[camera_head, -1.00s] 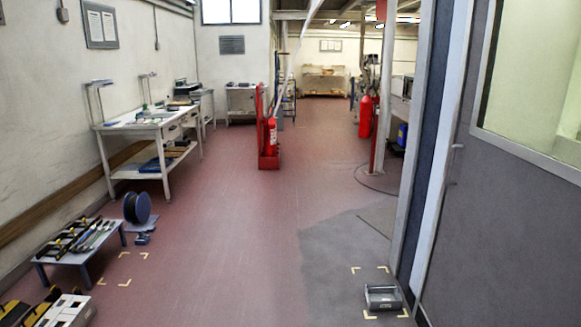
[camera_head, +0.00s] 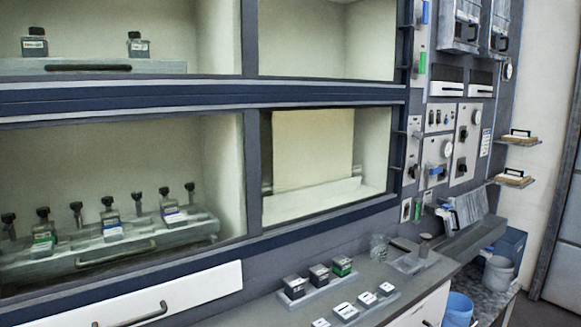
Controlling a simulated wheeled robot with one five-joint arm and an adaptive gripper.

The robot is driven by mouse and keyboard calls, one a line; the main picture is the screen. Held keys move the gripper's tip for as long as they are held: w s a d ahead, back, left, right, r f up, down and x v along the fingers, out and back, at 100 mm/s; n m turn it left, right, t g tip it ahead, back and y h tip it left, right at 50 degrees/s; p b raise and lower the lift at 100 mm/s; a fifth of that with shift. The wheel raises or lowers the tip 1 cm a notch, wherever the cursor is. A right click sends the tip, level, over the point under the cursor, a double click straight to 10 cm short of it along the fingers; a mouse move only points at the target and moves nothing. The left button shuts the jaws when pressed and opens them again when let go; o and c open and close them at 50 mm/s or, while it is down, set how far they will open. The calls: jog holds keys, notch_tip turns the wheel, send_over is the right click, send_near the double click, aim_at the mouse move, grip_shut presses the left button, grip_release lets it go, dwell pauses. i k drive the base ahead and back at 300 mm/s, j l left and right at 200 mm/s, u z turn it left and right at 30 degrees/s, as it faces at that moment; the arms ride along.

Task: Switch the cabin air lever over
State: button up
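A group of grey control panels (camera_head: 440,118) is on the dark wall strip to the right of the glass-fronted cabinets. The panels carry small dark switches, round dials and a blue handle-like part (camera_head: 437,170). A separate panel (camera_head: 467,135) with a dial and dark knobs is just to their right. The labels are too small to read, so I cannot tell which part is the cabin air lever or how it is set. My gripper is not in view.
A grey counter (camera_head: 375,285) with small labelled blocks runs below the cabinets. A white drawer front (camera_head: 190,298) is at lower left. A blue bucket (camera_head: 457,308) and a grey bucket (camera_head: 498,274) stand at lower right. Two small shelves (camera_head: 515,182) jut out at right.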

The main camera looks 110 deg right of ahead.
aim_at(433, 172)
jog(key=k+z, duration=0.1)
jog(key=z, duration=0.45)
jog(key=k+z, duration=0.1)
jog(key=z, duration=0.45)
jog(key=k+l+z, duration=0.1)
jog(key=z, duration=0.5)
jog(key=l+z, duration=0.1)
jog(key=z, duration=0.45)
jog(key=k+l+z, duration=0.1)
jog(key=z, duration=0.45)
jog(key=l+z, duration=0.2)
jog(key=z, duration=0.35)
jog(key=l+z, duration=0.15)
jog(key=z, duration=0.4)
jog(key=l+z, duration=0.15)
jog(key=z, duration=0.4)
